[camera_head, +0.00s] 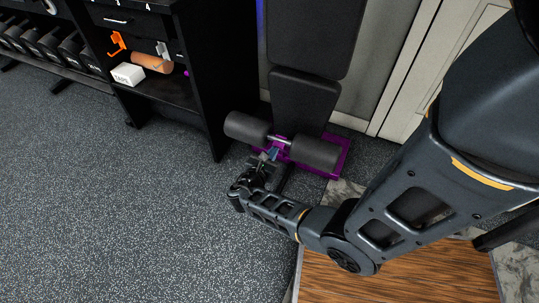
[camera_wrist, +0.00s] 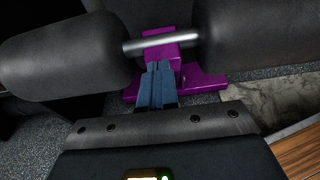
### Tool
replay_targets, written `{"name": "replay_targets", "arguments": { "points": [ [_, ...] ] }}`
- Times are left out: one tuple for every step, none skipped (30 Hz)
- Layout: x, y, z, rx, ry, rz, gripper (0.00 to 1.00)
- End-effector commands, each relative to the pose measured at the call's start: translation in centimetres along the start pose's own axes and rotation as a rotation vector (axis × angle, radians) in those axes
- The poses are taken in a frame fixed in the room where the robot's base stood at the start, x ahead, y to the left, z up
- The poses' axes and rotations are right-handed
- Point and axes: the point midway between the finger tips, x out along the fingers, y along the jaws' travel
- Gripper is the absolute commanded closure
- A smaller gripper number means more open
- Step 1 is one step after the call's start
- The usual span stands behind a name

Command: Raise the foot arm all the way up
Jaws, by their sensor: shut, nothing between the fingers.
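The foot arm of the bench carries two dark foam rollers on a metal bar; the left roller (camera_head: 247,128) and right roller (camera_head: 315,152) show in the head view. In the wrist view the left roller (camera_wrist: 68,55) and right roller (camera_wrist: 255,32) flank the bare metal bar (camera_wrist: 150,43) and a purple bracket (camera_wrist: 172,45). My gripper (camera_head: 268,156) is low, in front of the middle of the bar. In the wrist view its blue fingers (camera_wrist: 159,72) are shut together with nothing between them, their tips close to the bar and bracket. Whether they touch cannot be told.
The dark padded bench (camera_head: 303,98) stands behind the rollers on a purple base (camera_head: 338,158). A black shelf (camera_head: 205,75) with tape box (camera_head: 128,74) and orange roll (camera_head: 152,63) is left. A pale door (camera_head: 420,70) is right. Grey floor (camera_head: 110,200) is open at left.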

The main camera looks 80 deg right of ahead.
Motion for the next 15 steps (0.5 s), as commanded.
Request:
{"name": "replay_targets", "arguments": {
  "points": [
    [0.3,-0.1,1.2,0.001,0.018,-0.005,1.0],
    [0.6,-0.2,1.5,0.001,0.028,-0.005,1.0],
    [0.9,-0.2,1.9,0.002,0.04,-0.005,1.0],
    [1.2,-0.2,2.2,0.003,0.047,-0.005,1.0],
    [1.5,-0.2,2.5,0.003,0.053,-0.005,1.0],
    [1.9,-0.1,3.0,0.003,0.059,-0.004,1.0],
    [2.3,-0.2,3.3,0.004,0.06,-0.005,1.0],
    [2.6,-0.1,3.6,0.005,0.061,-0.004,1.0],
    [3.0,-0.1,3.8,0.005,0.06,-0.004,1.0],
    [3.2,-0.1,4.0,0.004,0.06,-0.004,1.0],
    [3.3,-0.1,4.1,0.004,0.06,-0.003,1.0],
    [3.5,-0.1,4.2,0.003,0.06,-0.002,1.0],
    [3.5,-0.1,4.2,0.003,0.06,-0.002,1.0],
    [3.6,-0.1,4.2,0.003,0.06,-0.002,1.0],
    [3.6,-0.1,4.2,0.003,0.059,-0.002,1.0]
  ]
}}
